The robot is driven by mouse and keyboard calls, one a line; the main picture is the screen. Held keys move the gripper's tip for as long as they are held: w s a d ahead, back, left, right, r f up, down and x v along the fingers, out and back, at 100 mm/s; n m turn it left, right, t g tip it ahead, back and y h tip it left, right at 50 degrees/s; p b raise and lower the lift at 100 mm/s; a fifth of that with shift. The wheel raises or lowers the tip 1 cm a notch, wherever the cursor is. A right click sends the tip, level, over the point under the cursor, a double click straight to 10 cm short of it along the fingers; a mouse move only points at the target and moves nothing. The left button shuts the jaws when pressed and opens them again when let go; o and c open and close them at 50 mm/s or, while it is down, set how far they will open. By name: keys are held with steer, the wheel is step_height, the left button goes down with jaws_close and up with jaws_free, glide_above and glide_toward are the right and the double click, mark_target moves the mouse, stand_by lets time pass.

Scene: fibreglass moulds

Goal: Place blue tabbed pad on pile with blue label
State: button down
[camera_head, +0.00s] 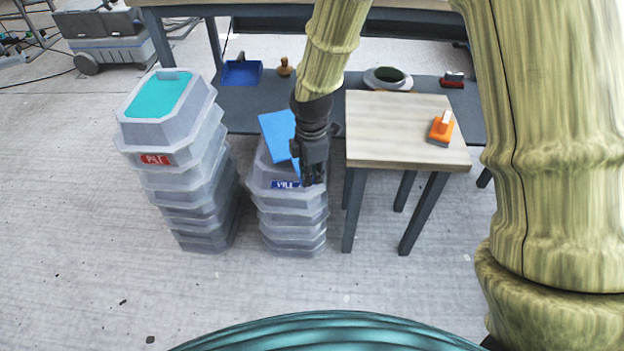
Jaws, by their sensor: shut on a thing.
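The blue pad (278,135) is over the top of the right-hand pile, tilted in the picture. My gripper (308,176) points down at the pad's right edge and is shut on it; the fingers hide that edge and any tab there. The pile with the blue label (265,179) is a stack of grey moulds, its blue label (286,184) on the front of the top mould. I cannot tell whether the pad touches the mould beneath it.
A taller grey pile (190,150) with a red label and a teal pad (159,94) on top stands at left. A small wooden table (400,120) with an orange tool (440,128) stands close at right. A blue dustpan (241,72) lies on the shelf behind.

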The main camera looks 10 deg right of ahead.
steer(key=shift+w+d+f, duration=0.1)
steer(key=shift+w+d, duration=0.05)
steer(key=shift+w, duration=0.3)
steer(key=shift+w+d+f, duration=0.1)
steer(key=shift+w+d, duration=0.05)
steer(key=shift+w, duration=0.25)
step_height(320, 180, down, 3)
steer(key=shift+f+b, duration=0.15)
steer(key=shift+b, duration=0.65)
steer(key=c, duration=1.5)
jaws_free()
step_height(320, 180, up, 12)
steer(key=p, duration=0.3)
steer(key=shift+p, duration=0.3)
steer(key=shift+s, duration=0.1)
